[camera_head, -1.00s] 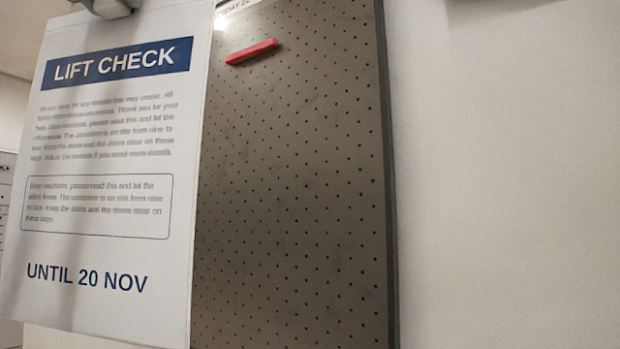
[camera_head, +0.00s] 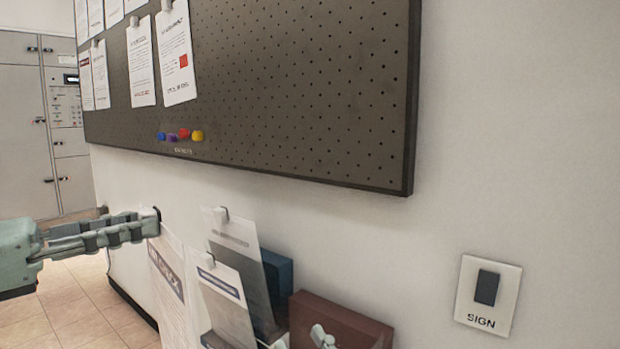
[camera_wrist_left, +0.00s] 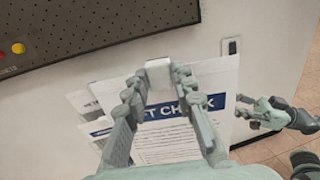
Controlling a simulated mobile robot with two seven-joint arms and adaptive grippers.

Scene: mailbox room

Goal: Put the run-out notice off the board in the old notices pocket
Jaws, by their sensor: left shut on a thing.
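The LIFT CHECK notice (camera_head: 170,292), a white sheet with a blue title band, hangs from my left gripper (camera_head: 150,222) below the board (camera_head: 300,90). In the left wrist view my left gripper (camera_wrist_left: 160,78) is shut on the white clip at the top of the notice (camera_wrist_left: 170,142). Clipped papers (camera_head: 225,290) stand just right of it, beside a blue holder (camera_head: 279,275) and a red-brown holder (camera_head: 340,322). No label for the old notices pocket is readable. My right gripper (camera_head: 300,342) shows at the bottom edge; in the wrist view (camera_wrist_left: 248,108) its fingers look apart.
Several notices (camera_head: 176,55) and coloured pins (camera_head: 184,134) are on the board. A SIGN plate (camera_head: 488,295) is on the wall at the right. Grey lockers (camera_head: 30,130) stand far left. The wall between holders and SIGN plate is clear.

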